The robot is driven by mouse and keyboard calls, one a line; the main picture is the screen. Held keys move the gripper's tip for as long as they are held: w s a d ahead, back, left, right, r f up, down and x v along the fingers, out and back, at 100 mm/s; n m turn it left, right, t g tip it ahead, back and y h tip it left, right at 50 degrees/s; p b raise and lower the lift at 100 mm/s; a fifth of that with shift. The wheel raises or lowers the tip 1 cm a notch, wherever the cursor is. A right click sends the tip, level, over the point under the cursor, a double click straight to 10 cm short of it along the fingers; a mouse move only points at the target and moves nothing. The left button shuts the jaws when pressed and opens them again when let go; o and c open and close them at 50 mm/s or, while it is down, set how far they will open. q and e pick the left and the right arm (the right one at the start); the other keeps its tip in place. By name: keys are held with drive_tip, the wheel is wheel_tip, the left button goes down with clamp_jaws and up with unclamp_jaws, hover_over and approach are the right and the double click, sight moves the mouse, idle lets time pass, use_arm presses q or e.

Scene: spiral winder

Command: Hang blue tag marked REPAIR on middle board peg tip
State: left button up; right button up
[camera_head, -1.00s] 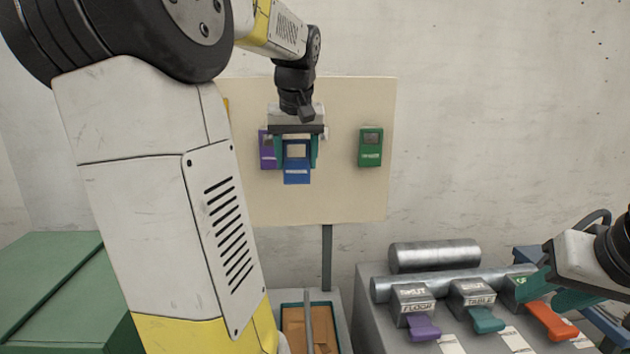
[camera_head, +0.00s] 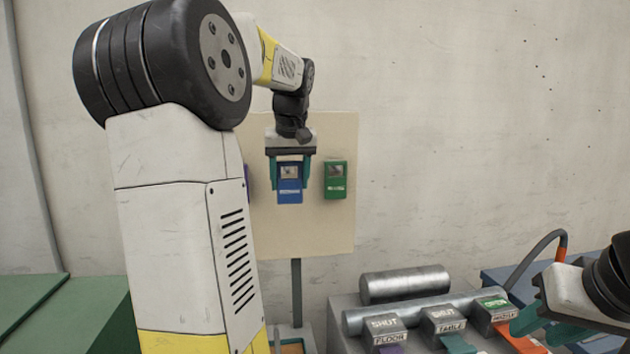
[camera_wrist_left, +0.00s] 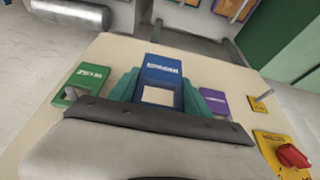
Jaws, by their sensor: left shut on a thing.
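My left gripper (camera_head: 290,172) is shut on the blue tag (camera_head: 289,194) and holds it upright in front of the cream board (camera_head: 320,225). The tag's white lettering is too small to read surely. In the left wrist view the blue tag (camera_wrist_left: 162,72) sits between the gripper's teal fingers (camera_wrist_left: 160,97). The middle peg is hidden, and I cannot tell whether the tag touches it. A green tag (camera_head: 335,180) hangs to the right. A purple tag (camera_wrist_left: 213,103) hangs on the other side. My right gripper (camera_head: 545,325) is at the lower right, fingers apart.
A green cabinet (camera_head: 90,315) is at the lower left.

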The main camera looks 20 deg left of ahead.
sight(287, 168)
use_arm(q)
drive_tip(key=shift+w+a+f, duration=0.1)
drive_tip(key=shift+w+a, duration=0.35)
drive_tip(key=shift+w, duration=0.25)
drive_tip(key=shift+w+a+f, duration=0.1)
drive_tip(key=shift+w+a, duration=0.35)
drive_tip(key=shift+w, duration=0.3)
drive_tip(key=shift+w+a, duration=0.45)
drive_tip(key=shift+w, duration=0.25)
drive_tip(key=shift+w+a+f, duration=0.35)
drive_tip(key=shift+w+f, duration=0.1)
drive_tip(key=shift+w, duration=0.15)
drive_tip(key=o, duration=1.4)
